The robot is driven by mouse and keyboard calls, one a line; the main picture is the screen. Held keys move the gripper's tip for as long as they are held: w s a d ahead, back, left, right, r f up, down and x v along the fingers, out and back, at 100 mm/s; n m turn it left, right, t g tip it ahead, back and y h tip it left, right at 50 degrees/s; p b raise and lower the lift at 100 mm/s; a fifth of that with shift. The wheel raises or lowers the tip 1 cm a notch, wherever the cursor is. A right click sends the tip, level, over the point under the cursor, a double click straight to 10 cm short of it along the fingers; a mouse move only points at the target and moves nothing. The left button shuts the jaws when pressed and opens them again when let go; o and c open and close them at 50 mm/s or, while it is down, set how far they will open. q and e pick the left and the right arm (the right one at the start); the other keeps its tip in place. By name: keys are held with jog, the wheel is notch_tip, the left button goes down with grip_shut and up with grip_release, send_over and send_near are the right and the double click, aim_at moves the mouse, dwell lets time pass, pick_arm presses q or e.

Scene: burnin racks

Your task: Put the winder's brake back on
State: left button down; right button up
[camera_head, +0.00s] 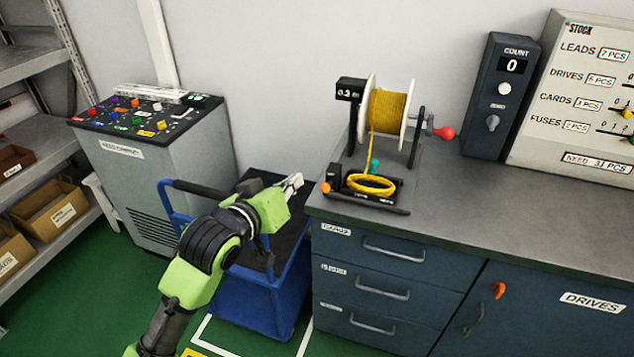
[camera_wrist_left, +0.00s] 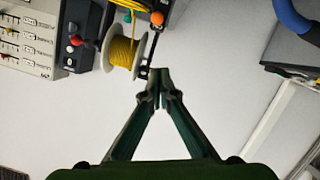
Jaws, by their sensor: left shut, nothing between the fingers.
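The winder stands on the bench's left end, its white-flanged spool (camera_head: 389,108) wound with yellow cable. A red crank knob (camera_head: 444,133) sticks out at its right. An orange knob (camera_head: 325,187) is at its front left corner, and a teal knob (camera_head: 374,166) is behind the yellow coil (camera_head: 371,184). No label shows which part is the brake. My left gripper (camera_head: 296,182) is shut and empty, just left of the orange knob and apart from it. In the left wrist view, the shut fingertips (camera_wrist_left: 158,76) sit below the orange knob (camera_wrist_left: 157,18) and the spool (camera_wrist_left: 122,52). My right gripper is not in view.
A blue cart (camera_head: 262,298) stands below my left arm, left of the drawer cabinet (camera_head: 385,285). A grey console (camera_head: 160,180) is further left. The counter box (camera_head: 497,95) and stock board (camera_head: 585,100) stand right of the winder. The bench front on the right is clear.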

pick_arm(q)
jog(key=p, duration=0.2)
send_over(328, 184)
jog(key=s+a, duration=0.2)
jog(key=a, duration=0.2)
notch_tip(328, 184, down, 2)
jog(key=shift+s+d+f, duration=0.1)
jog(key=shift+d+f, duration=0.15)
jog(key=shift+f, duration=0.45)
jog(key=shift+w+d+f, duration=0.1)
jog(key=shift+d+f, duration=0.1)
jog(key=shift+f, duration=0.55)
jog(key=shift+s+d+f, duration=0.1)
jog(key=shift+d+f, duration=0.15)
jog(key=shift+f, duration=0.45)
jog(key=shift+f, duration=0.1)
